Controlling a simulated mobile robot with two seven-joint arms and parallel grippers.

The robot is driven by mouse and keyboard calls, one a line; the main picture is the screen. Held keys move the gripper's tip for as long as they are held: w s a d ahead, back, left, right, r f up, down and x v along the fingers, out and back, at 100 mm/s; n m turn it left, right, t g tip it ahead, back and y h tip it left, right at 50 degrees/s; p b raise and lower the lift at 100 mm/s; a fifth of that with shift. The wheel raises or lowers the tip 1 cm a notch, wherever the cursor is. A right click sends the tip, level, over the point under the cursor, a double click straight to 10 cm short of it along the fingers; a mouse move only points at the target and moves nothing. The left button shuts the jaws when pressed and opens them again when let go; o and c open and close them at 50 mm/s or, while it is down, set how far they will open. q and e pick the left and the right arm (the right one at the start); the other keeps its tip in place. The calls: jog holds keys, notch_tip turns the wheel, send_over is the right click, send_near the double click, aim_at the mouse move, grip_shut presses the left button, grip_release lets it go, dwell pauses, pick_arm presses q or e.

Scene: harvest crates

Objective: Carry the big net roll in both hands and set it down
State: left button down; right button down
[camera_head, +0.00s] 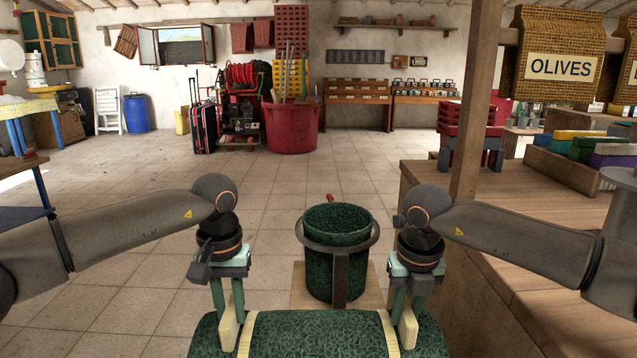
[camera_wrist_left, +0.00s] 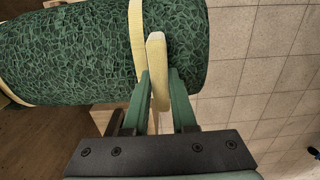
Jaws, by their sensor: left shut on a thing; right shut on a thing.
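The big net roll (camera_head: 320,335) is a dark green mesh cylinder with pale yellow straps, lying crosswise at the bottom edge of the head view, partly cut off. My left gripper (camera_head: 229,318) is shut on a pale yellow grip at the roll's left strap. In the left wrist view the left gripper's fingers (camera_wrist_left: 158,85) close around this grip, with the roll (camera_wrist_left: 70,55) beside them. My right gripper (camera_head: 406,315) is shut on the matching grip at the right strap. The roll is level; what lies beneath it is hidden.
Just beyond the roll, an upright green mesh-patterned cylinder (camera_head: 318,272) stands inside a dark hoop frame (camera_head: 341,280) on a pale wooden base (camera_head: 300,290). A wooden counter (camera_head: 420,180) and post (camera_head: 474,110) stand right. Tiled floor (camera_head: 130,240) is open left and ahead.

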pick_arm(q)
jog(key=c, duration=0.9)
grip_release()
pick_arm(e)
jog(key=c, duration=0.9)
grip_release()
pick_arm(q)
jog(key=o, duration=0.6)
jog(key=shift+f, duration=0.1)
pick_arm(e)
jog(key=shift+f, duration=0.1)
pick_arm(q)
jog(key=shift+f, duration=0.2)
pick_arm(e)
jog(key=shift+o, duration=0.2)
jog(key=shift+s+f, duration=0.1)
jog(key=shift+f, duration=0.15)
pick_arm(q)
jog(key=shift+r, duration=0.15)
pick_arm(e)
jog(key=o, duration=0.5)
jog(key=shift+r, duration=0.2)
pick_arm(q)
jog(key=o, duration=0.3)
pick_arm(e)
jog(key=shift+o, duration=0.2)
jog(key=o, duration=0.3)
